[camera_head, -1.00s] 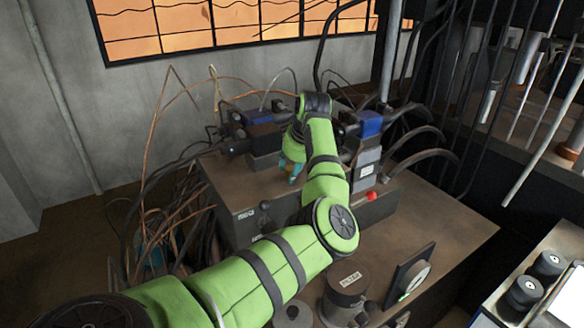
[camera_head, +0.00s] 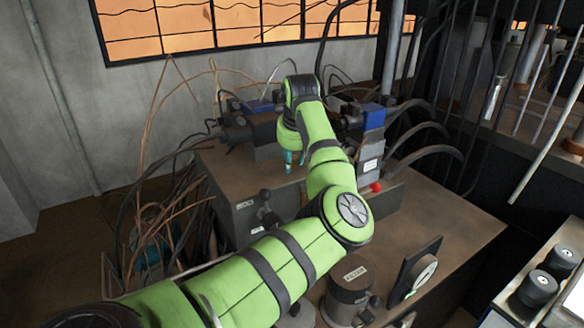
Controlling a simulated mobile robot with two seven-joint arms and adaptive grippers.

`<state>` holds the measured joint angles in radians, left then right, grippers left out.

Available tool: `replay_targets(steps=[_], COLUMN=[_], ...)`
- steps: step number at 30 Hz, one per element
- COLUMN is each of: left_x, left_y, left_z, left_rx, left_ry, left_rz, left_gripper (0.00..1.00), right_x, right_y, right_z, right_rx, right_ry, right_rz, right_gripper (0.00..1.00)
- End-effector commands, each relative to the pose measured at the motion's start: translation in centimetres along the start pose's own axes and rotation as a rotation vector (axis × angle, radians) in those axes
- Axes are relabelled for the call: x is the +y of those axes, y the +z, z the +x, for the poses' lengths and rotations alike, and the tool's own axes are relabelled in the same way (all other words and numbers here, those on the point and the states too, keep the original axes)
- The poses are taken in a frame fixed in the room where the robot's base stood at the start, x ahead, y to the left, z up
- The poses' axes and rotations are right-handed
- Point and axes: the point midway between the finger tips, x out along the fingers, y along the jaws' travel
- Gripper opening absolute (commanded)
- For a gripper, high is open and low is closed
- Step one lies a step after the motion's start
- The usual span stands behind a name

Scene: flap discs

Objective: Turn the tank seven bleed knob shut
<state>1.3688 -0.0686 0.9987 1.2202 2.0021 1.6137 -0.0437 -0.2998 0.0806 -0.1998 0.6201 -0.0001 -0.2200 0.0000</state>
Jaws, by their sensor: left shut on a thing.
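A brown metal tank (camera_head: 222,176) with a flat top stands at the back, with dark valve blocks on it. A small black ball knob (camera_head: 265,195) shows on its front, beside a pale label (camera_head: 244,204) too small to read. I cannot tell which knob is the tank seven bleed knob. My left gripper (camera_head: 293,160), with teal fingertips, points down at the tank top in front of the valve blocks. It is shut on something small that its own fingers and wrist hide. My left arm covers part of the tank front. My right gripper is not in view.
A red knob (camera_head: 376,187) sticks out right of my forearm. Cables hang at left, and black hoses (camera_head: 430,155) curve at right. The bench's right part is bare.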

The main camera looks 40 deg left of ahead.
Motion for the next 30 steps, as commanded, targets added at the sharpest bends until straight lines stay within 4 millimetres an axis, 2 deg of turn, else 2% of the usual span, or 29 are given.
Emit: replay_targets(steps=[1, 9, 24, 25, 26, 27, 30], left_x=[-0.2, -0.1, -0.2, -0.2, -0.2, -0.2, -0.1], left_y=[0.3, 0.4, 0.5, 0.5, 0.5, 0.5, 0.4], left_z=[0.0, -0.3, -0.5, -0.5, -0.5, -0.5, -0.4], left_rx=[-0.017, -0.018, -0.018, -0.018, -0.018, -0.017, -0.013], left_ry=[-0.019, -0.057, -0.066, -0.066, -0.066, -0.066, -0.064], left_rz=[0.021, 0.118, 0.141, 0.141, 0.141, 0.141, 0.141], left_gripper=[0.03, 0.03, 0.02, 0.39, 0.51, 0.55, 0.55], right_x=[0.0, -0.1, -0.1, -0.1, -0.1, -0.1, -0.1], right_y=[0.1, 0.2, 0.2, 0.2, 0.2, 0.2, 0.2], right_z=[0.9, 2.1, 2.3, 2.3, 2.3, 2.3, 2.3], right_rx=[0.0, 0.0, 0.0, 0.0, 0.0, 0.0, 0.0], right_ry=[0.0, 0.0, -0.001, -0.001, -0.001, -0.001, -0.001], right_rz=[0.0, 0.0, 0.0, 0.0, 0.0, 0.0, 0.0], right_gripper=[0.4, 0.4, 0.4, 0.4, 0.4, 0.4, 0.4])
